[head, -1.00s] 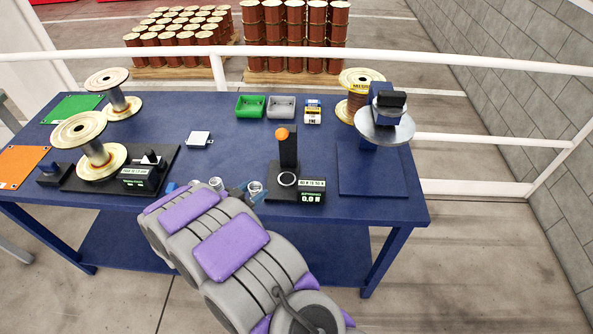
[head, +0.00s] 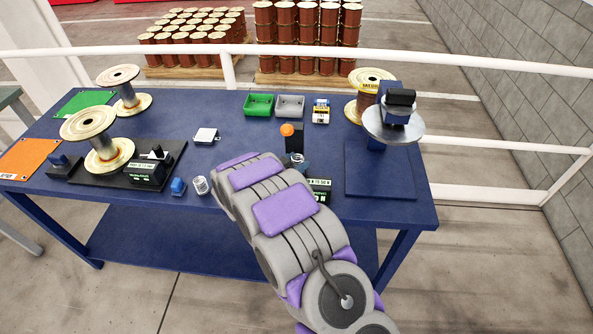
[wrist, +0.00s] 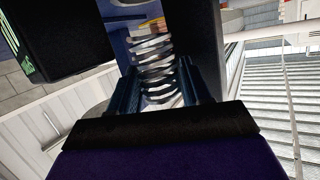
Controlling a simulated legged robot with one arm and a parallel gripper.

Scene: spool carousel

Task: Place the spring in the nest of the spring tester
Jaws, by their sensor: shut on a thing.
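The held spring (wrist: 152,60) is a silvery coil between the two dark blue fingers of my gripper (wrist: 157,82), which is shut on it. In the head view, the held spring (head: 299,160) shows just past the end of my arm, in front of the spring tester's black column (head: 294,140) with its orange knob (head: 288,129). My arm hides the nest and most of the tester's base. Part of the tester's display (head: 320,184) shows beside my arm. I cannot tell whether the spring touches the nest.
A stand with a round metal plate (head: 393,125) is at the right.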

